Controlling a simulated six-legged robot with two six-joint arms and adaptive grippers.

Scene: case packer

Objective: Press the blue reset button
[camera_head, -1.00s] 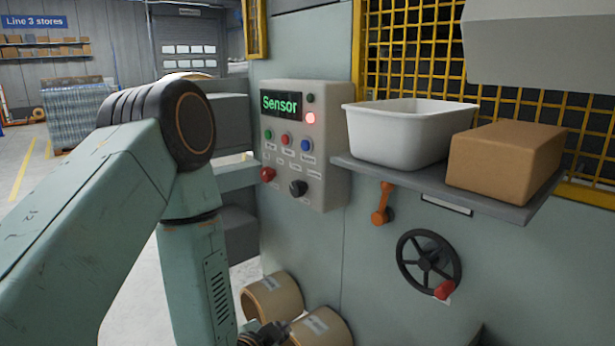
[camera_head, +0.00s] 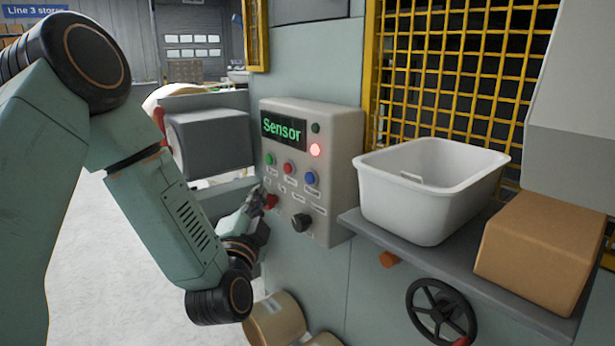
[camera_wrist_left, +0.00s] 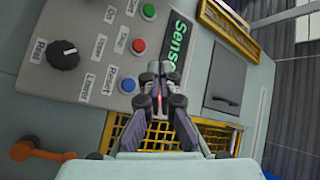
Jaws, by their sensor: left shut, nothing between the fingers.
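The blue button (camera_head: 312,178) is on the front of the grey control box (camera_head: 345,190), right of a red button and below a lit red lamp. In the left wrist view the blue button (camera_wrist_left: 128,84) shows just left of my fingers, uncovered. My left gripper (camera_head: 258,197) is shut and empty. My right gripper is not in view.
The box also has a green button (camera_head: 270,159), a red button (camera_head: 288,168) and a black knob (camera_head: 300,222). To its right, a shelf (camera_head: 400,240) holds a white tub (camera_head: 415,205) and a cardboard box (camera_head: 540,250). A black handwheel (camera_head: 438,312) is below.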

